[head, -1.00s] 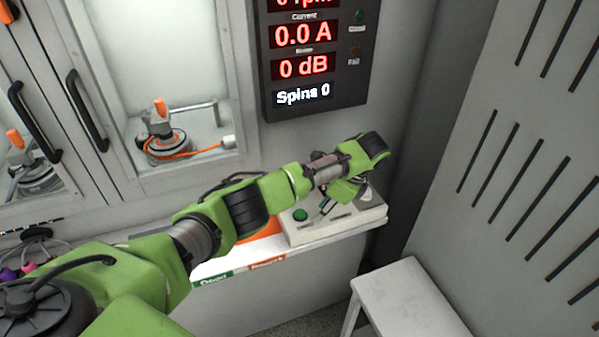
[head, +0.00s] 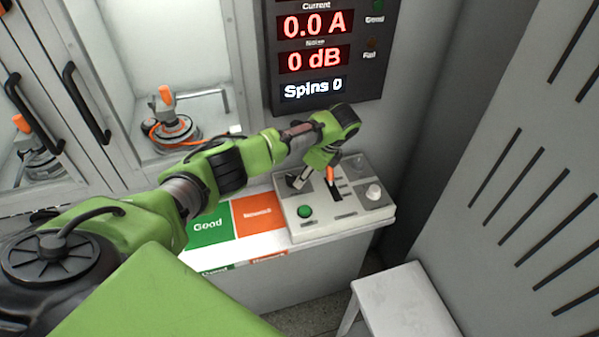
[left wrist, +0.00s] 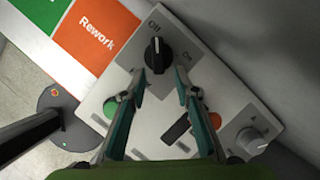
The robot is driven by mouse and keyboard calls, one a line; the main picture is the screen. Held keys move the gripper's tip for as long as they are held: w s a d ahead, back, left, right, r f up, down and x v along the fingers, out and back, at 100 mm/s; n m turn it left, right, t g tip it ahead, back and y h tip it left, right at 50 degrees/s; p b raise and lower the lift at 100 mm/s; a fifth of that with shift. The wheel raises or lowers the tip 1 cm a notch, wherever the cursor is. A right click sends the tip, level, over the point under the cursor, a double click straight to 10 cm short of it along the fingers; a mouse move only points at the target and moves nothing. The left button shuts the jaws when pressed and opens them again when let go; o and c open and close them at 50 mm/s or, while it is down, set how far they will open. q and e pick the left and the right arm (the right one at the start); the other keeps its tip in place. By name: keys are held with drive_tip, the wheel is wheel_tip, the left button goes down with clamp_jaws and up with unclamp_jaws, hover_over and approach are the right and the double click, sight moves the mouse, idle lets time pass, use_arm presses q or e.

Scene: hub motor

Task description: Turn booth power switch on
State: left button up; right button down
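The booth power switch is a black rotary knob (left wrist: 157,55) on a grey plate marked Off and On, on the control box (head: 340,222). Its white mark points toward Off in the left wrist view. My left gripper (left wrist: 161,82) is open. Its two fingertips are apart, just short of the knob and roughly either side of its near end; contact cannot be told. In the head view the left gripper (head: 318,180) is over the back left part of the box, and the knob is hard to make out. My right gripper is not in view.
Green Good (head: 209,226) and orange Rework (head: 258,214) areas lie left. A display (head: 318,50) hangs behind; a stool (head: 405,300) stands in front.

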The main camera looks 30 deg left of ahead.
use_arm(q)
drive_tip(key=shift+s+a+r, duration=0.1)
drive_tip(key=shift+a+r, duration=0.05)
drive_tip(key=shift+a, duration=0.5)
drive_tip(key=shift+a+f, duration=0.1)
drive_tip(key=shift+f, duration=0.5)
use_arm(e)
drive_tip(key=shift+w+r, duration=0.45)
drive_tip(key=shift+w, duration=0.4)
use_arm(q)
clamp_jaws()
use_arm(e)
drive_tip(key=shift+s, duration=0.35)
use_arm(q)
drive_tip(key=shift+p, duration=0.3)
